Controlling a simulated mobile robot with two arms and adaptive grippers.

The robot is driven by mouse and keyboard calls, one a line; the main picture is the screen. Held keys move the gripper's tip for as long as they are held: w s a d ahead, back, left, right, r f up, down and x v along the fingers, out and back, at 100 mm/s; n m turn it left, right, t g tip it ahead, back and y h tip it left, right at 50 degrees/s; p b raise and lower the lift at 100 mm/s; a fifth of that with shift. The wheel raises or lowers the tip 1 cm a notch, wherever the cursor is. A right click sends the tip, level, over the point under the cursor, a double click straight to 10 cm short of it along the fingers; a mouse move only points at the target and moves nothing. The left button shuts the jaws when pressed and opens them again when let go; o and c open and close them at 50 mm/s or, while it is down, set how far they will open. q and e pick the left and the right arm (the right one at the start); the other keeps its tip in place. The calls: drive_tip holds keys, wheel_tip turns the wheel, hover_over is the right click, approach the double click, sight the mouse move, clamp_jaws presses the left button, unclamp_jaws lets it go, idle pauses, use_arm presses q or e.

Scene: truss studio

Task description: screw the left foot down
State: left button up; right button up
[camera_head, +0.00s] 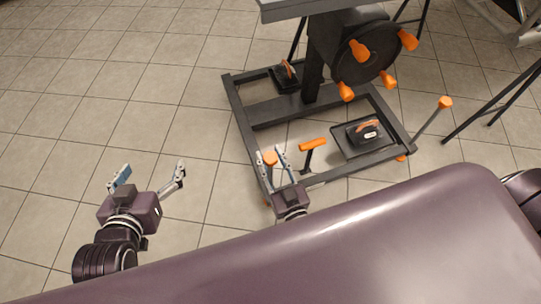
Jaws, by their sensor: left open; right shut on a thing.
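A dark stand base frame (240,120) rests on the tiled floor. At its front left corner is an orange knob (270,158), which I take for the left foot's knob. My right gripper (269,154) is at this corner, its fingers shut on the orange knob from either side. The gripper hides the foot below and part of the frame's corner. My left gripper (151,172) is open and empty over bare floor, left of the frame and apart from it.
An orange T-handle (312,145) stands right of my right gripper. A tray (350,150) with a dark device lies in the frame. A wheel with orange knobs (365,52) stands above. Black legs (490,105) stand at right. The left floor is clear.

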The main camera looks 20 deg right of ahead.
idle(0.5)
drive_tip(key=o, duration=1.2)
drive_tip(key=s, duration=1.2)
drive_tip(key=shift+d, duration=0.2)
